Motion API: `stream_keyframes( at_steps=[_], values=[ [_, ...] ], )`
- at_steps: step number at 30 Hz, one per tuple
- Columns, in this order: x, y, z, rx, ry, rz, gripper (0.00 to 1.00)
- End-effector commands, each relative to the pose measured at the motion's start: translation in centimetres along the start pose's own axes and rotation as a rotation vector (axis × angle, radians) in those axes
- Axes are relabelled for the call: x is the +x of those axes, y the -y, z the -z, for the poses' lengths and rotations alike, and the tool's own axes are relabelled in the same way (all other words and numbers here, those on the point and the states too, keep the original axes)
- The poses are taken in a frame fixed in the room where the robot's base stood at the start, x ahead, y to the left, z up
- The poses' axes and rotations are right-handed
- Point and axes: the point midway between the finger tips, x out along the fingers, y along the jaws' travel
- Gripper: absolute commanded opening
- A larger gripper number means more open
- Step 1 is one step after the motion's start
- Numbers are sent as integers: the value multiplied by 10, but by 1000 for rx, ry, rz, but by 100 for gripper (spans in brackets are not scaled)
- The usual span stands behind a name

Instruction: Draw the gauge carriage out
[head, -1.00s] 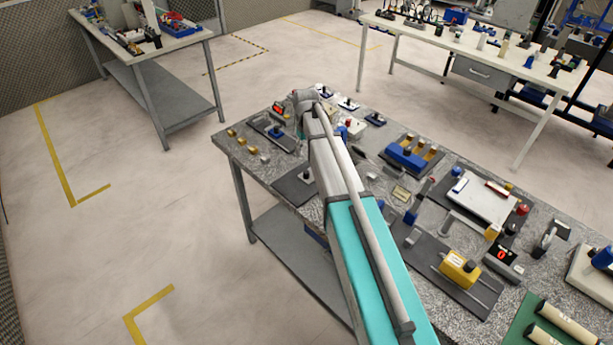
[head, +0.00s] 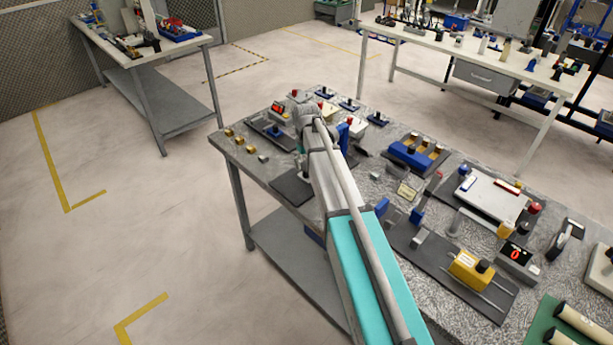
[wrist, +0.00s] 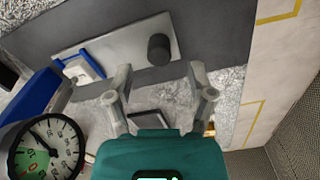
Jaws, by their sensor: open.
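In the wrist view, a light grey plate with a black knob (wrist: 158,48) lies on a dark base plate (wrist: 215,30). This looks like the gauge carriage, though I cannot be sure. A round dial gauge (wrist: 45,150) and a blue block (wrist: 34,95) are at its left. My gripper (wrist: 160,70) is open and empty, its fingertips just short of the knob and spread to either side. In the head view my arm hides most of the gripper and this fixture.
The speckled bench top (head: 355,190) is crowded with fixtures. Open floor (head: 120,230) lies left of the bench.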

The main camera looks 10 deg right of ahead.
Motion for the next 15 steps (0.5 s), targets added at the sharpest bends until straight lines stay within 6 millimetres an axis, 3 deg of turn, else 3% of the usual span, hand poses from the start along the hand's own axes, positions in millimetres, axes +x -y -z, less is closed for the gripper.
stream_keyframes(
  at_steps=[6, 15],
  values=[
    [21, 0, 0, 0, 0, 0, 70],
    [36, 0, 0, 0, 0, 0, 70]
  ],
)
